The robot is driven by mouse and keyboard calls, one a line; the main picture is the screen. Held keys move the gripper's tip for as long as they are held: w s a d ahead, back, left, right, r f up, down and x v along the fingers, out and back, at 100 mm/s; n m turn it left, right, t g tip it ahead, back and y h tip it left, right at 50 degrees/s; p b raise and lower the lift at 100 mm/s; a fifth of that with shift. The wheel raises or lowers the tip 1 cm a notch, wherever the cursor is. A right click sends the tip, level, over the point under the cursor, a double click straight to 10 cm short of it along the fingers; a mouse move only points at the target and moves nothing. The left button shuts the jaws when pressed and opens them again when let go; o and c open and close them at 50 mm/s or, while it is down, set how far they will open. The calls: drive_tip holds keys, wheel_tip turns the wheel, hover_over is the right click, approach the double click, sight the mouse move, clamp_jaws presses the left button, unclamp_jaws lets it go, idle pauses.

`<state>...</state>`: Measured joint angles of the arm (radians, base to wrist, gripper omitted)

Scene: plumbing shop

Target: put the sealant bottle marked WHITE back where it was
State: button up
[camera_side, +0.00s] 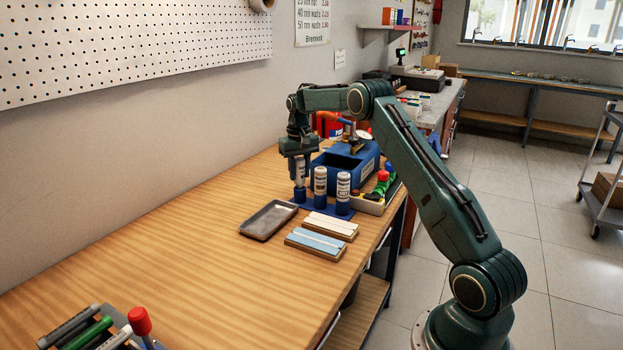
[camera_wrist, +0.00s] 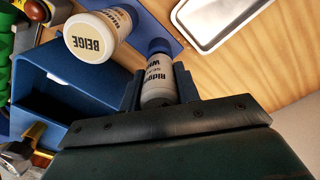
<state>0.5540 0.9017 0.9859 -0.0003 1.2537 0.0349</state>
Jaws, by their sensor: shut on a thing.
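My gripper (camera_side: 298,158) is shut on a white sealant bottle (camera_side: 299,179) with a blue cap at its lower end.
A blue open box (camera_side: 338,163) stands close behind the bottles. A grey tray (camera_side: 268,220) lies in front at left, with a white board (camera_side: 329,225) and a light-blue board (camera_side: 316,244) nearby. Red and green items stand at right.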

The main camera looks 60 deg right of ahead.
drive_tip(key=shift+f, duration=0.25)
drive_tip(key=o, duration=0.8)
drive_tip(key=shift+c, duration=0.2)
drive_tip(key=shift+r, duration=0.15)
wheel_tip(320, 180, up, 12)
drive_tip(key=shift+f, duration=0.15)
drive_tip(key=shift+r, duration=0.6)
drive_tip(key=shift+r, duration=0.1)
